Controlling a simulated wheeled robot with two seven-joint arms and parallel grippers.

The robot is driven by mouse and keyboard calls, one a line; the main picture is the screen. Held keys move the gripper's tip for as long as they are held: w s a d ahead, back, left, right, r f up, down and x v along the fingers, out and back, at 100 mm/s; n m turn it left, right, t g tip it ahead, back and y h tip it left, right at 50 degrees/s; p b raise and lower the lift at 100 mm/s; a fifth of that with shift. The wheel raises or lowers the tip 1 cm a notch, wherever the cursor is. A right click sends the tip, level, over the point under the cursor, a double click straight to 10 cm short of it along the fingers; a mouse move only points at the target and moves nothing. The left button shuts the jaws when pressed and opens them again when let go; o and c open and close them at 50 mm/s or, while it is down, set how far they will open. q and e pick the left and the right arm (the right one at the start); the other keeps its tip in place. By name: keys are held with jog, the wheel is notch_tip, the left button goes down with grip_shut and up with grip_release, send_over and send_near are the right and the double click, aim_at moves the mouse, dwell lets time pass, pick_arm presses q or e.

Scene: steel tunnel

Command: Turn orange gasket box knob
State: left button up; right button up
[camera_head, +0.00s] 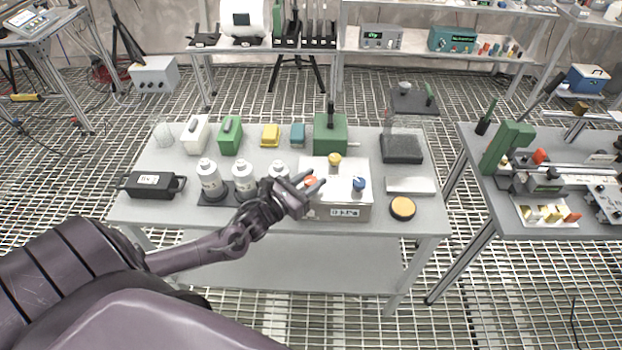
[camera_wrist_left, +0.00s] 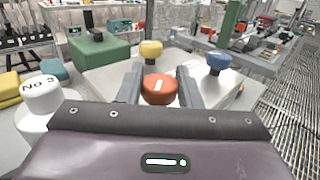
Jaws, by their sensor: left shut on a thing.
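The gasket box (camera_head: 345,192) is a pale metal box near the front middle of the table. On its top are an orange knob (camera_head: 310,181) at the left, a yellow knob (camera_head: 334,159) at the back and a blue knob (camera_head: 358,184) at the right. My left gripper (camera_head: 309,184) is at the orange knob, its fingers on both sides of it. In the left wrist view the orange knob (camera_wrist_left: 159,88), with a white mark on top, sits between the two fingers (camera_wrist_left: 160,90), which are shut on it. My right gripper is not in view.
White bottles (camera_head: 243,178) stand on a dark tray just left of the box. A green block (camera_head: 330,134) with a handle stands behind it. A yellow-topped round tin (camera_head: 402,208) and a flat grey plate (camera_head: 410,186) lie to the right.

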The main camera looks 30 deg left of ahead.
pick_arm(q)
jog(key=n+y+p, duration=0.1)
jog(key=n+y, duration=0.1)
jog(key=y, duration=0.2)
jog(key=n+y+p, duration=0.1)
jog(key=n+y, duration=0.2)
jog(key=y, duration=0.1)
jog(key=n+g+y+p, duration=0.1)
jog(key=n+y, duration=0.2)
jog(key=y, duration=0.1)
jog(key=shift+d+g, duration=0.1)
jog(key=shift+g, duration=0.2)
jog(key=shift+n+g+y, duration=0.7)
jog(key=shift+n+y, duration=0.1)
jog(key=shift+y, duration=0.4)
jog(key=n+g+y, duration=0.2)
jog(key=shift+f+g+y, duration=0.1)
jog(key=shift+g+y, duration=0.2)
jog(key=shift+y, duration=0.1)
jog(key=shift+n+g+y+b, duration=0.7)
jog(key=shift+n+g+y, duration=0.5)
jog(key=shift+n+g, duration=0.35)
jog(key=shift+g, duration=0.25)
jog(key=o, duration=1)
jog(key=shift+c, duration=0.2)
